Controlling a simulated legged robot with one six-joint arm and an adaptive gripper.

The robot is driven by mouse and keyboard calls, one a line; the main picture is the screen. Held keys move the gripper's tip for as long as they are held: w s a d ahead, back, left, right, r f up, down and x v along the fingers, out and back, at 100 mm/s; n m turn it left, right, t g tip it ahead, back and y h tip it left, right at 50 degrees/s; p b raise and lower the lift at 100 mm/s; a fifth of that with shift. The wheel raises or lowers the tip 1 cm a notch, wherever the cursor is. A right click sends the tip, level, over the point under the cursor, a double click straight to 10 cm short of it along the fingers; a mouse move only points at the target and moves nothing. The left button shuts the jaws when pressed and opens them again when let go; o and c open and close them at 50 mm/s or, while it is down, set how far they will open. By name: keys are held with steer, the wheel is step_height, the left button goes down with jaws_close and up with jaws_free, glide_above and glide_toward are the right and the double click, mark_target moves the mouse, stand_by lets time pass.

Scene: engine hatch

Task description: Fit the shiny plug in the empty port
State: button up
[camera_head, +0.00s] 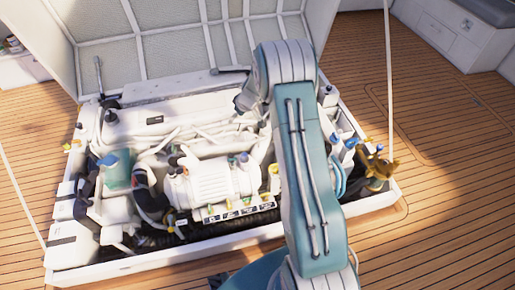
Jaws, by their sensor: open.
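My arm rises from the bottom of the view and bends over the engine bay. The end of my arm, with my gripper (243,106), points down over the middle of the engine; it is small and partly hidden by my arm, and I see nothing held in it. A shiny brass-coloured fitting (378,166) stands at the right side of the bay; I cannot tell whether it is the plug. A row of small coloured fittings sits on a pale strip (228,209) at the engine's front. I cannot make out which port is empty.
The white engine (205,187) fills the bay with hoses and pipes. A raised hatch lid (150,40) stands behind it. A white frame (200,258) borders the bay. Thin pale struts rise left and right. Wooden deck (450,230) lies clear around it.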

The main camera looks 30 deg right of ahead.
steer(key=s+a+r, duration=0.3)
steer(key=s+r, duration=0.2)
steer(key=r, duration=0.3)
steer(key=s+a+r+m, duration=0.1)
steer(key=s+a+r, duration=0.3)
steer(key=r, duration=0.5)
steer(key=s+a+r, duration=0.2)
steer(key=s+r, duration=0.4)
steer(key=r, duration=0.2)
steer(key=s+r+m+h, duration=0.1)
steer(key=s+r, duration=0.1)
steer(key=s, duration=0.9)
steer(key=s+a+r+m+t+h, duration=0.1)
steer(key=s+r+m, duration=0.1)
steer(key=s, duration=1)
steer(key=shift+s+a+r+m, duration=0.25)
steer(key=shift+a+r+m, duration=0.05)
steer(key=shift+r, duration=0.5)
